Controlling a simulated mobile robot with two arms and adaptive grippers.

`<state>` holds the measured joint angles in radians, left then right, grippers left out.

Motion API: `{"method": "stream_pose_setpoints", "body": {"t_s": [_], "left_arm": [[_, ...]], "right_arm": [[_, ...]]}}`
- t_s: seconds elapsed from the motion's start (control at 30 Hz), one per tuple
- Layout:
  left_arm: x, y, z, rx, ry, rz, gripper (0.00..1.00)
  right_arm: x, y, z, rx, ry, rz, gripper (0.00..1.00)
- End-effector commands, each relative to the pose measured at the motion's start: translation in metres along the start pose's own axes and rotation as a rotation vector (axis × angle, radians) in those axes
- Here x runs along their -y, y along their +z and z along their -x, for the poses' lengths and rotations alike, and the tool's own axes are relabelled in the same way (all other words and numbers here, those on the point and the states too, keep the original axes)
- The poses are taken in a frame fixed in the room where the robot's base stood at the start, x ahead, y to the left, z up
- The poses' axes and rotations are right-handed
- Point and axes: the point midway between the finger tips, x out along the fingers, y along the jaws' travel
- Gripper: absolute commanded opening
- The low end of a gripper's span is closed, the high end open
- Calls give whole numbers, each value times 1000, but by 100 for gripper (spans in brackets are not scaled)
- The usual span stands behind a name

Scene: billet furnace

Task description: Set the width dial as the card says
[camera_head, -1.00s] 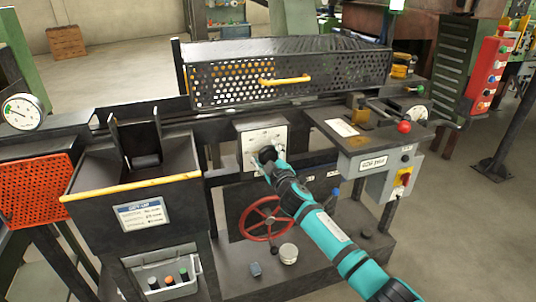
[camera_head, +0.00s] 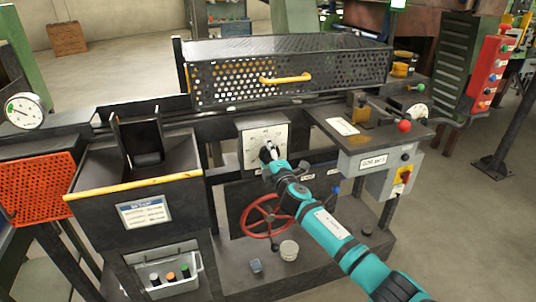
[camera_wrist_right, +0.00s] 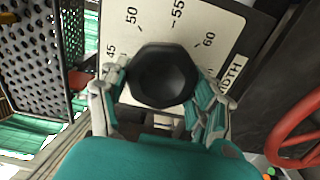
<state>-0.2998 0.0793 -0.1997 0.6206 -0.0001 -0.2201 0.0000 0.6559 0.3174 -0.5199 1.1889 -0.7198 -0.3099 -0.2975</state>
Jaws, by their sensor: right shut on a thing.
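The width dial (camera_wrist_right: 162,77) is a black faceted knob on a pale plate with a scale; 45, 50, 55 and 60 can be read around it. In the head view its plate (camera_head: 281,135) is on the machine's front. My right gripper (camera_wrist_right: 160,88) is shut on the knob, one finger on each side. In the head view the gripper (camera_head: 268,152) hides most of the knob. I cannot tell where the knob points. A white card (camera_head: 145,212) with a blue header is on the dark bin's front; its lines are too blurred to read. My left gripper is not in view.
A red handwheel (camera_head: 264,216) is just below the dial. A perforated guard (camera_head: 290,80) with a yellow handle is above it. A lever with a red knob (camera_head: 404,126) and a switch box (camera_head: 400,180) are at right. Open floor lies at the far right.

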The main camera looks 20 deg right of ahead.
Motion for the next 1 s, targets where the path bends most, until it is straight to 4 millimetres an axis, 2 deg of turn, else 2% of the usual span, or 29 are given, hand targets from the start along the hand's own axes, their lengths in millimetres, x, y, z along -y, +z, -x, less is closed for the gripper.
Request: {"method": "stream_pose_setpoints", "body": {"t_s": [0.6, 0.63, 0.8, 1.0], "left_arm": [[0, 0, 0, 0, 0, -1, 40], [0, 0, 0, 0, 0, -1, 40], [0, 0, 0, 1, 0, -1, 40], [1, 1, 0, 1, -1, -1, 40]], "right_arm": [[4, -1, 1, -1, -6, 42, 31], [4, -1, 1, -1, -6, 42, 66], [3, -1, 1, -1, -4, 39, 87], [2, 0, 0, -1, -2, 37, 87]]}}
